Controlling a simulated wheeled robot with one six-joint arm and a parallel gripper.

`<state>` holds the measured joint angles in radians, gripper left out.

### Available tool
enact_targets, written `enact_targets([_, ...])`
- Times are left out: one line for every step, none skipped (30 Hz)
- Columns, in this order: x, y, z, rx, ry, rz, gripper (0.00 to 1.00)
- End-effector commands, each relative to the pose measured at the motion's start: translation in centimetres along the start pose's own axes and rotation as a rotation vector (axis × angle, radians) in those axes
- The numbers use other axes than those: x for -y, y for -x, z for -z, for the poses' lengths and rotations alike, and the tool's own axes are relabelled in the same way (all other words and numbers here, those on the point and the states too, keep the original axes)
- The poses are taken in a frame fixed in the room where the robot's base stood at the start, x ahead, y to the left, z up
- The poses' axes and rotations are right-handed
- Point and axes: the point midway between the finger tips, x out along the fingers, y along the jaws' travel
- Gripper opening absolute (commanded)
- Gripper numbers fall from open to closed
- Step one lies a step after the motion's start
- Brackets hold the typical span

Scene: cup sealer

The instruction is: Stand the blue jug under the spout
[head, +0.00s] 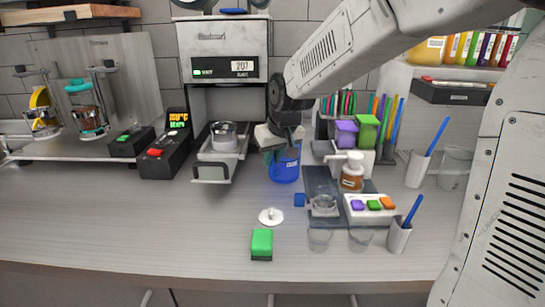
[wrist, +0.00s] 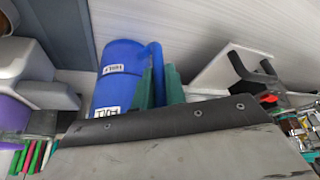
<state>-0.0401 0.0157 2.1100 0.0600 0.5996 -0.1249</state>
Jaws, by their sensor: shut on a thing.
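The blue jug (head: 285,166) is upright at the middle of the counter, right of the sealing machine. My gripper (head: 283,148) is above and partly in front of it, hiding its top. In the wrist view the jug (wrist: 117,72) shows white labels, and its handle lies between the green fingers of my gripper (wrist: 159,86), which are shut on it. I cannot tell whether the jug's base touches the counter. I cannot clearly pick out the spout in either view.
A dark tray (head: 319,178) stands right. The front left counter is clear.

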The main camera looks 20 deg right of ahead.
Motion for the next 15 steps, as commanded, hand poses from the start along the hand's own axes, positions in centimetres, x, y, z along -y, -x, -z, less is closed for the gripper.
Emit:
enact_targets([-0.01,0.03,0.02,-0.001,0.0,0.0,0.0])
enact_targets([-0.01,0.04,0.02,-0.001,0.0,0.0,0.0])
enact_targets([-0.01,0.01,0.0,0.0,0.0,0.0,0.0])
enact_targets([-0.01,-0.03,-0.02,0.0,0.0,0.0,0.0])
enact_targets([-0.01,-0.11,-0.06,0.0,0.0,0.0,0.0])
enact_targets([-0.01,-0.23,-0.12,0.0,0.0,0.0,0.0])
enact_targets([-0.01,-0.29,-0.16,0.001,0.0,0.0,0.16])
enact_targets([-0.01,-0.26,-0.14,0.0,0.0,0.0,0.24])
enact_targets([-0.01,-0.26,-0.14,0.0,0.0,0.0,0.35])
enact_targets([-0.01,-0.25,-0.14,0.0,0.0,0.0,0.35])
enact_targets([-0.01,-0.25,-0.14,0.0,0.0,0.0,0.35])
enact_targets([-0.01,-0.25,-0.14,0.0,0.0,0.0,0.35])
enact_targets([-0.01,-0.25,-0.14,0.0,0.0,0.0,0.35])
enact_targets([-0.01,-0.25,-0.14,0.0,0.0,0.0,0.35])
enact_targets([-0.01,-0.25,-0.14,0.0,0.0,0.0,0.35])
